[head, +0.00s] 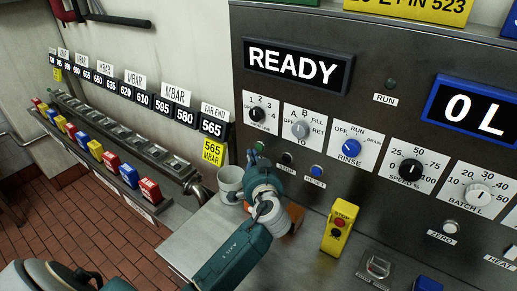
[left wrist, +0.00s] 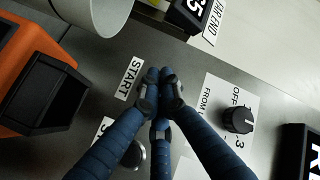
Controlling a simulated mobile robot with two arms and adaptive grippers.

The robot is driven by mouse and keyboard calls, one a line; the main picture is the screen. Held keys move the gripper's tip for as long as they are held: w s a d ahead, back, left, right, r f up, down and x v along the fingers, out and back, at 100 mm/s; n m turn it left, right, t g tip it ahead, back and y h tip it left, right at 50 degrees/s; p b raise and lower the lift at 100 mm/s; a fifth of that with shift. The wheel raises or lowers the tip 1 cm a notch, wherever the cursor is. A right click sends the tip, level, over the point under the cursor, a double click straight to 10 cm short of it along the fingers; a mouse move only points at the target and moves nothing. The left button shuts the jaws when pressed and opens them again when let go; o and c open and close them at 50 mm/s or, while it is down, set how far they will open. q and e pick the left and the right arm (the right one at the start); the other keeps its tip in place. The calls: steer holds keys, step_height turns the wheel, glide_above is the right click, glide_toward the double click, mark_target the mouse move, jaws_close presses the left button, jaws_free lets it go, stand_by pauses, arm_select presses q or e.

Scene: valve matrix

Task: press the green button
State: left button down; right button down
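The green button (head: 260,146) shows as a small green cap on the dark panel, just above the fingertips of my left gripper (head: 252,157) in the head view. The gripper's blue fingers are drawn together with nothing between them. In the left wrist view the closed fingertips (left wrist: 160,92) lie beside the START label (left wrist: 129,78) and hide the button. I cannot tell whether they touch it.
A dark button (head: 290,158) and a blue button (head: 316,171) sit right of the green one. A pale cup (head: 230,180) stands close left of my gripper. A yellow stop box (head: 340,228) is to the right. The panel display (head: 296,66) reads READY.

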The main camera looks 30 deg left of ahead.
steer(key=shift+w, duration=0.2)
steer(key=shift+a, duration=0.3)
arm_select(q)
steer(key=shift+w, duration=0.15)
arm_select(e)
steer(key=shift+f, duration=0.15)
arm_select(q)
steer(key=shift+w+b, duration=0.3)
arm_select(e)
steer(key=shift+f, duration=0.15)
steer(key=shift+d, duration=0.25)
